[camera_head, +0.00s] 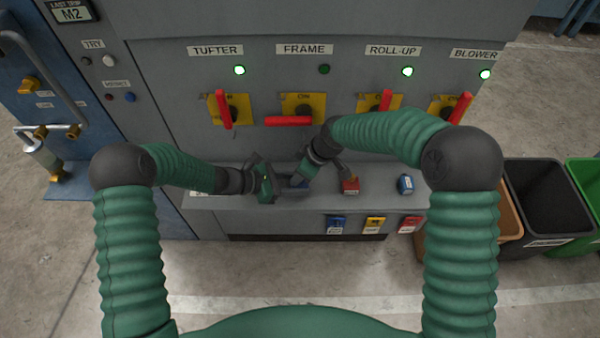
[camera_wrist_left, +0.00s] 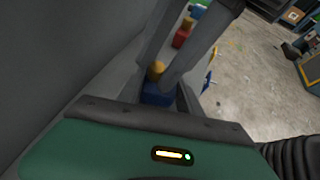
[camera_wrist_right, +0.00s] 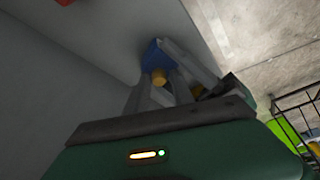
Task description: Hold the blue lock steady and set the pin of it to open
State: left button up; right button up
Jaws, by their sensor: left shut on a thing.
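The blue lock (camera_head: 300,181) is at the grey ledge under the FRAME switch, partly hidden by my grippers in the head view. It shows in the left wrist view (camera_wrist_left: 155,96) with a yellow pin (camera_wrist_left: 157,69) on it. My left gripper (camera_head: 268,184) is shut on the blue lock from the left. In the right wrist view, the lock (camera_wrist_right: 152,56) is just ahead of my right gripper (camera_wrist_right: 160,88). The yellow pin (camera_wrist_right: 159,77) lies between its parted fingers; contact is not clear. The pin's exact setting cannot be told.
A red lock (camera_head: 351,186) and another blue lock (camera_head: 405,184) stand to the right on the ledge (camera_head: 255,217). Red-handled switches are above; the FRAME handle (camera_head: 288,121) lies level. Coloured tags hang below. Bins (camera_head: 548,190) stand at the right.

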grip_shut()
dwell(1.4)
